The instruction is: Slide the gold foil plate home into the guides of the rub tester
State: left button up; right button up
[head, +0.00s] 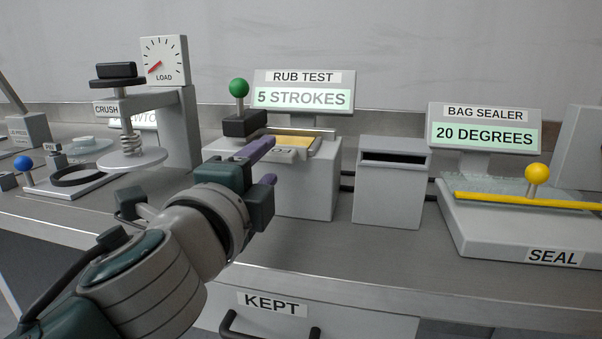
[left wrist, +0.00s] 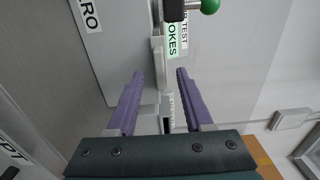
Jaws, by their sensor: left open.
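The rub tester (head: 305,190) is a grey box under a sign reading RUB TEST, 5 STROKES. The gold foil plate (head: 296,141) shows as a yellow patch on its top, beside a metal rail; its left part is hidden by my gripper and the tester's black block. Whether it is fully in the guides I cannot tell. My left gripper (head: 270,160) is open, its purple fingers at the tester's front. In the left wrist view the gripper (left wrist: 160,73) spans a narrow pale edge of the tester, with no plate clearly visible between the fingers. My right gripper is out of view.
A green-knobbed lever (head: 239,90) rises from the black block. The crush press (head: 183,125) stands to the left. A slotted grey box (head: 390,190) and the bag sealer (head: 520,238) with a yellow bar stand to the right. A KEPT drawer (head: 300,312) is below the bench edge.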

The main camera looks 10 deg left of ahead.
pick_arm(q)
jog(key=s, duration=0.7)
jog(key=shift+s+a, duration=0.15)
jog(key=shift+s, duration=0.1)
jog(key=s+a+r+n+g+y+p, duration=0.5)
jog(key=s+a+n+p, duration=0.3)
jog(key=n+p, duration=0.4)
jog(key=s+d+r+n+g+h+p, duration=0.1)
jog(key=s+r+n+g+h+p, duration=0.15)
jog(key=s+g+p, duration=0.4)
jog(key=s+d+r+n+g+h+p, duration=0.2)
jog(key=s+r+g+p, duration=0.15)
jog(key=s+p, duration=0.5)
jog(key=w+p+v, duration=0.2)
jog(key=p+v, duration=0.9)
jog(key=w+r+p+v, duration=0.1)
jog(key=w+p+v, duration=0.2)
jog(key=p+v, duration=0.8)
jog(key=w+r+p+v, duration=0.1)
jog(key=w+p+v, duration=0.1)
jog(key=p+v, duration=0.9)
jog(key=shift+w+r+t, duration=0.15)
jog(key=shift+r+t, duration=0.15)
jog(key=shift+r, duration=0.35)
